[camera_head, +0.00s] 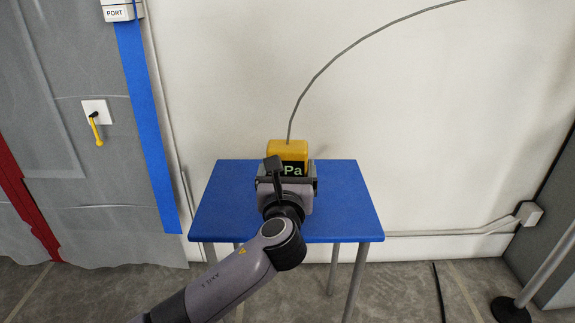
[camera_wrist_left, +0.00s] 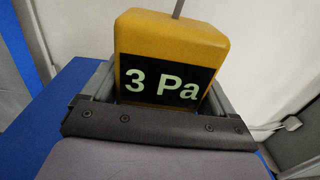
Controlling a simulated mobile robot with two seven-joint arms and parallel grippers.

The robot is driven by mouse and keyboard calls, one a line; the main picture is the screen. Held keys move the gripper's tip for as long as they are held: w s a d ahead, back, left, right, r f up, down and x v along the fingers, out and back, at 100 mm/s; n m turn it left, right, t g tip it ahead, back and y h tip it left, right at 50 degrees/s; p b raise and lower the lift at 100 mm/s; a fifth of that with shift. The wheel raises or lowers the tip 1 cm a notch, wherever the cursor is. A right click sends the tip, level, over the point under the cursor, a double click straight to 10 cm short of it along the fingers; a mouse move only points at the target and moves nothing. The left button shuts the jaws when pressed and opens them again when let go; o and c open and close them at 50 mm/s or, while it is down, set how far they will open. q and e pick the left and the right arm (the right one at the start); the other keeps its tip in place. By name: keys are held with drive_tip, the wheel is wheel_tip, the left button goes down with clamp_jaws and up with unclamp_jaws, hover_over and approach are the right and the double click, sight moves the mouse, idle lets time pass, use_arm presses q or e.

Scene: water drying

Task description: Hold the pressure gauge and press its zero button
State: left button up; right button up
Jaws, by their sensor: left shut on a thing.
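The pressure gauge (camera_head: 288,150) is a yellow box with a black display, standing at the back of the blue table. In the left wrist view the gauge (camera_wrist_left: 172,38) fills the upper middle, and its display reads "3 Pa". My left gripper (camera_head: 287,178) reaches over the table and is shut on the gauge, with a finger at each side of it. The gripper body hides the gauge's lower part in both views. I cannot make out a zero button. My right gripper is not in view.
The blue table (camera_head: 345,205) has bare top on both sides of my arm. A thin grey tube (camera_head: 334,62) rises from the gauge along the white wall. A yellow handle (camera_head: 96,130) hangs on the grey sheeting at left. A black-based post (camera_head: 510,308) stands at lower right.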

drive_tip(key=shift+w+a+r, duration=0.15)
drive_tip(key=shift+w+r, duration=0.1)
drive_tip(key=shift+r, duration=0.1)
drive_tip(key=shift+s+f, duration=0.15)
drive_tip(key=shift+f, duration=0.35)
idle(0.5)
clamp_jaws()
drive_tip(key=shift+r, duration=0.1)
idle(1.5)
